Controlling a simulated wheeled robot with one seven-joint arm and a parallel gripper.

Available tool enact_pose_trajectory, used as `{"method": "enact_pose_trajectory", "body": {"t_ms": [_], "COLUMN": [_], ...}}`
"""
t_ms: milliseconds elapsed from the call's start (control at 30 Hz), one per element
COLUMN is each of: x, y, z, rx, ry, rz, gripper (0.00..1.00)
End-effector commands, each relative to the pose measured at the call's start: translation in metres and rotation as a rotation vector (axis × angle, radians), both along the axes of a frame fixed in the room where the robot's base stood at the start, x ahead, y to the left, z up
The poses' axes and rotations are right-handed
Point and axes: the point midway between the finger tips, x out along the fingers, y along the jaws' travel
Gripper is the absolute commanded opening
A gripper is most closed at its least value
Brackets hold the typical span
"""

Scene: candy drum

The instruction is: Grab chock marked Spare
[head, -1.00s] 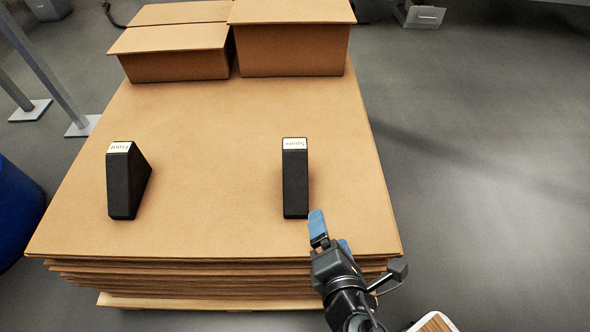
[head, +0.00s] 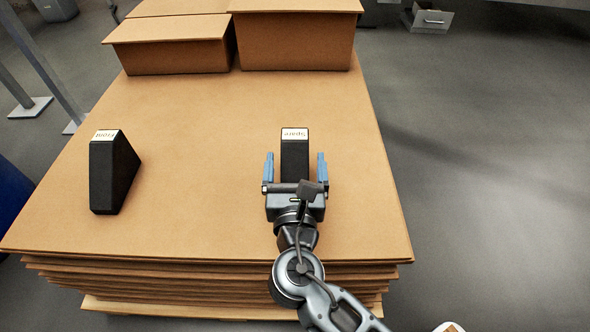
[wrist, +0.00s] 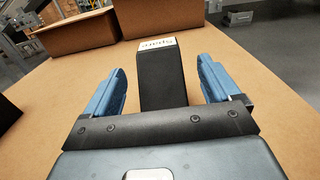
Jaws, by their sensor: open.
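The black chock marked Spare (head: 295,155) stands on the cardboard stack at the right of centre, its white label upside down in the head view. My gripper (head: 295,168) is open, with one blue finger on each side of this chock and a visible gap on both sides. In the wrist view the Spare chock (wrist: 161,75) rises between the two blue fingers (wrist: 161,88); its lower near part is hidden by my gripper. A second black chock, marked Front (head: 113,175), stands to the left, apart from my gripper.
The chocks stand on a stack of cardboard sheets (head: 210,215). Closed cardboard boxes (head: 295,40) (head: 178,55) stand along its back edge. The sheet between the two chocks and right of my gripper is clear. Grey floor lies to the right.

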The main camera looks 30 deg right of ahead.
Motion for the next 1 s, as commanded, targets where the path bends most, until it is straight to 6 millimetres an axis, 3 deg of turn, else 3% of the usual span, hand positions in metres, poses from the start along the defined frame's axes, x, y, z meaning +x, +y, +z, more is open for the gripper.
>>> {"method": "enact_pose_trajectory", "body": {"t_ms": [200, 500, 1000], "x": [0.026, 0.030, 0.030], "y": [-0.014, -0.016, -0.016], "z": [0.001, 0.002, 0.001], "rx": [0.002, 0.002, 0.003], "ry": [-0.001, 0.000, -0.001], "rz": [-0.002, 0.000, 0.000], "gripper": [0.89, 0.89, 0.42]}}
